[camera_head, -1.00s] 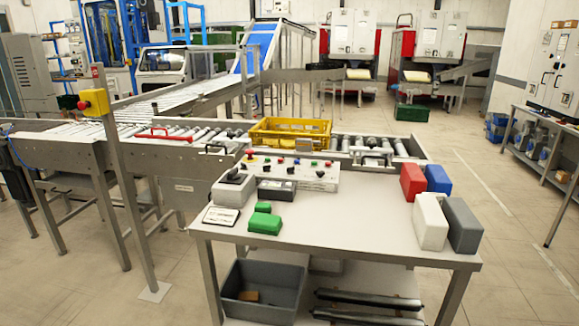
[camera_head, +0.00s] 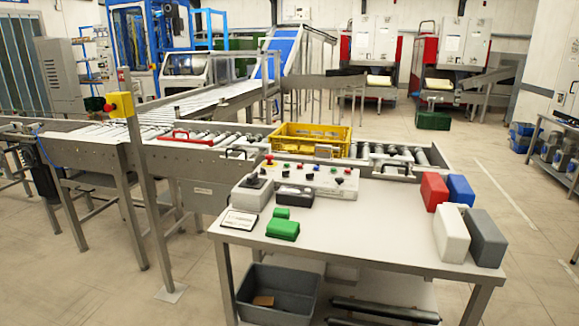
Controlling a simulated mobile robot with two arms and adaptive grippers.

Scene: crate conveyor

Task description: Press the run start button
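A white control panel (camera_head: 318,181) with several small coloured buttons and knobs stands at the back of the metal table (camera_head: 350,225). I see green, red, blue and black controls on it, but no label is readable, so I cannot tell which is run start. A grey box with a black joystick (camera_head: 253,188) and a dark box (camera_head: 295,196) sit in front of the panel. Neither of my grippers is in view.
A yellow crate (camera_head: 277,140) rests on the roller conveyor (camera_head: 200,131) behind the table. Red, blue, white and grey blocks (camera_head: 487,238) stand at the table's right. Green blocks (camera_head: 283,231) lie at its left. A post with an emergency stop box (camera_head: 120,105) stands left. Floor is open right.

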